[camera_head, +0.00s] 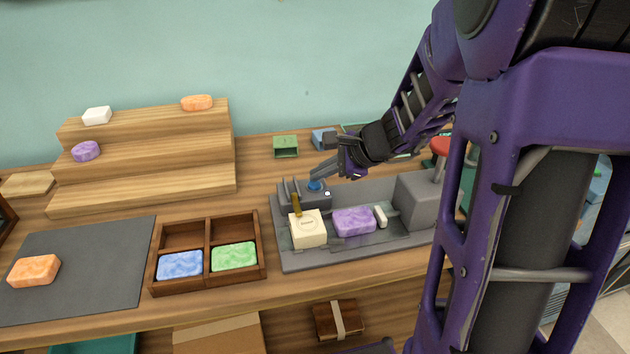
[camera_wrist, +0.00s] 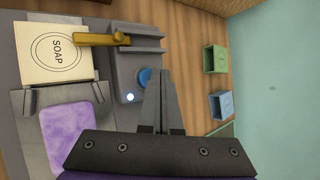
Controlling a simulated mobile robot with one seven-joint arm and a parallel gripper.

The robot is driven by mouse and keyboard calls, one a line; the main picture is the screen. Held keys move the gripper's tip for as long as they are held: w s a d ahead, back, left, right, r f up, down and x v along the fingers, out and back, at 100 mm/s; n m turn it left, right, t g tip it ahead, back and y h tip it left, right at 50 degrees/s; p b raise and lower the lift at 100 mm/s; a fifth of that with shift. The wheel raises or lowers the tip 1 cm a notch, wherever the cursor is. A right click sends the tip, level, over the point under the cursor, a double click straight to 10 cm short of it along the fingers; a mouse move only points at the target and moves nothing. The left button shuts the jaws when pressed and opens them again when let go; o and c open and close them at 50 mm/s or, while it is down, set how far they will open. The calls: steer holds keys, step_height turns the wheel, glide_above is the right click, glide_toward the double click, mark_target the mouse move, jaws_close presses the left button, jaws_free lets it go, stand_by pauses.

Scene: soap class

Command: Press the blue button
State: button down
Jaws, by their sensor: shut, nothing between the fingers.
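The blue button (camera_head: 316,186) sits on top of a grey block at the back left of the grey machine (camera_head: 290,262). In the wrist view the blue button (camera_wrist: 145,78) shows beside a small lit white light, partly covered by my fingers. My gripper (camera_head: 314,174) is shut and empty, its fingers reaching in from the right with their tips right by the button. In the wrist view the gripper (camera_wrist: 162,76) has its fingers together. I cannot tell whether the tips touch the button.
A wooden tray (camera_head: 207,251) holds blue and green soaps. Small green (camera_head: 285,146) and blue (camera_head: 323,138) boxes stand behind. A grey mat (camera_head: 100,278) carries an orange soap.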

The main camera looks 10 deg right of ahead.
mark_target(320, 185)
step_height(320, 185, up, 6)
steer(key=p, duration=0.5)
steer(key=shift+r, duration=0.1)
stand_by(0.4)
